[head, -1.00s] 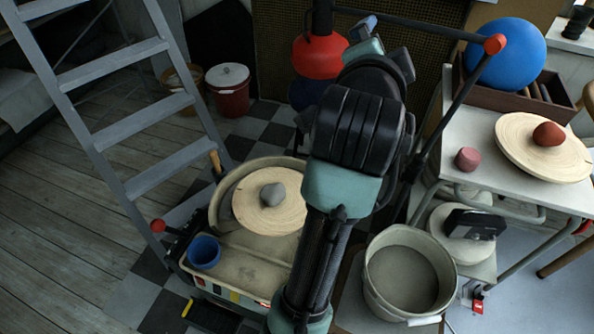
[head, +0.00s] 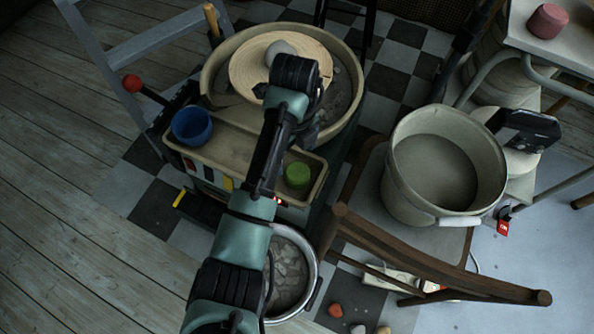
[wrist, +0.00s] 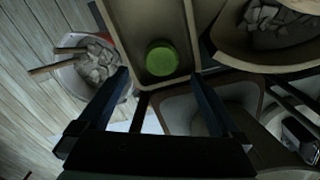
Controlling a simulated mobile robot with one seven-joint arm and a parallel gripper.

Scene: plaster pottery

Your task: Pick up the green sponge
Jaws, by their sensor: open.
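The green sponge (head: 297,175) is a small round green block in the right end of the beige tray (head: 236,151) on the pottery wheel. In the wrist view the sponge (wrist: 162,58) lies near one end of the tray (wrist: 150,20). My gripper (wrist: 160,74) is open and empty. In that view its two fingers point toward the sponge, which shows between and beyond their tips. I cannot tell the exact height between them. In the head view my arm hides most of the gripper.
A blue cup (head: 192,126) stands in the tray's left part. The wheel head (head: 250,68) carries a grey lump. A large bucket (head: 400,195) stands on a wooden chair (head: 430,268) at the right. A metal bucket of grey chunks (head: 290,270) is on the floor in front.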

